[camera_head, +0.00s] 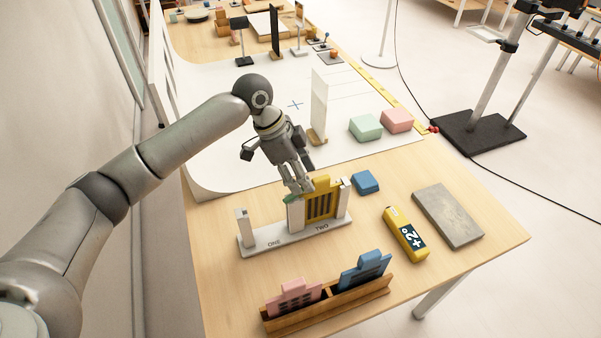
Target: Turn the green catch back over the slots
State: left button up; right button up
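A white rack (262,240) labelled ONE and TWO stands on the wooden table, with upright posts. A yellow plate with dark bars (321,203) stands upright in slot TWO, between the middle and right posts. Slot ONE, on the left, is empty. A small part of the green catch (290,199) shows at the top of the middle post, to the left; the rest is hidden by my gripper. My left gripper (299,189) points down at the top of that post, at or touching the catch. I cannot tell whether its fingers are closed on it. My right gripper is out of view.
In front is a wooden holder (330,304) with a pink plate (294,298) and a blue plate (365,270). To the right lie a blue block (365,182), a yellow "+2°" block (405,234) and a grey slab (447,215). Behind stands a white upright panel (319,105).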

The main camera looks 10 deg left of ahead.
pick_arm(q)
jog(key=v, duration=1.2)
